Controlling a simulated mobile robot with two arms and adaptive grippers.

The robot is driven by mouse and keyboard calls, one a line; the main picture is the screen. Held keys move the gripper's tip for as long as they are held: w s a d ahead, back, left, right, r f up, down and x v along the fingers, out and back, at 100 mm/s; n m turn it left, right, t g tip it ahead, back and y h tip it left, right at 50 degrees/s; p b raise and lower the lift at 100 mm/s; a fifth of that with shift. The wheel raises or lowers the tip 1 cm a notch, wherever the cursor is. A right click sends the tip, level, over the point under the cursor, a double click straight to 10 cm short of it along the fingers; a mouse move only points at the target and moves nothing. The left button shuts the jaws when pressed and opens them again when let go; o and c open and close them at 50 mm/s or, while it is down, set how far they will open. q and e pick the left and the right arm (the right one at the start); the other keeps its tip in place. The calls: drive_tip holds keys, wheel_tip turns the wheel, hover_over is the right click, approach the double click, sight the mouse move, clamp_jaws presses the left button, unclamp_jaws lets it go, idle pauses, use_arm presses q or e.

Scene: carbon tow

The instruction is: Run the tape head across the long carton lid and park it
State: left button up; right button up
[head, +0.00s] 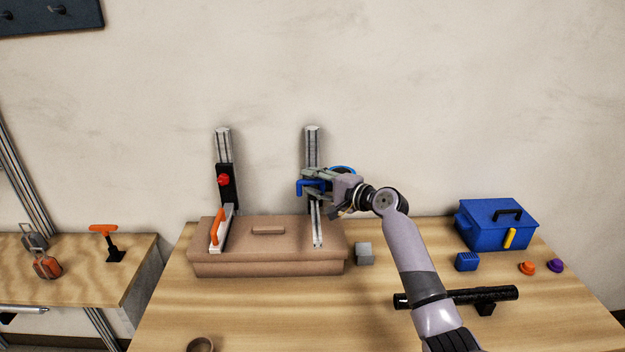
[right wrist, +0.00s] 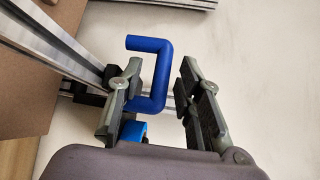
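The long brown carton (head: 270,262) lies closed on the wooden table, with a small raised block on its lid (head: 290,225). A pale upright rail (head: 312,150) stands at the carton's right part, and a blue bent handle (head: 307,187) is in front of it, likely on the tape head. The handle also shows in the right wrist view (right wrist: 158,75). My right gripper (head: 325,184) is at the handle; in the right wrist view (right wrist: 160,100) its fingers are apart on both sides of the handle, with a clear gap on the right. My left gripper is not in view.
A second rail (head: 223,145) with a red knob (head: 223,180) and orange handle (head: 217,228) stands at the carton's left. A grey block (head: 364,253), black tube (head: 480,295), blue toolbox (head: 495,230) and blue block (head: 466,262) stand to the right. The table front is mostly clear.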

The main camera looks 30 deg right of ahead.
drive_tip(key=shift+w+a, duration=0.1)
drive_tip(key=shift+w, duration=0.15)
drive_tip(key=shift+c, duration=0.4)
clamp_jaws()
idle(0.4)
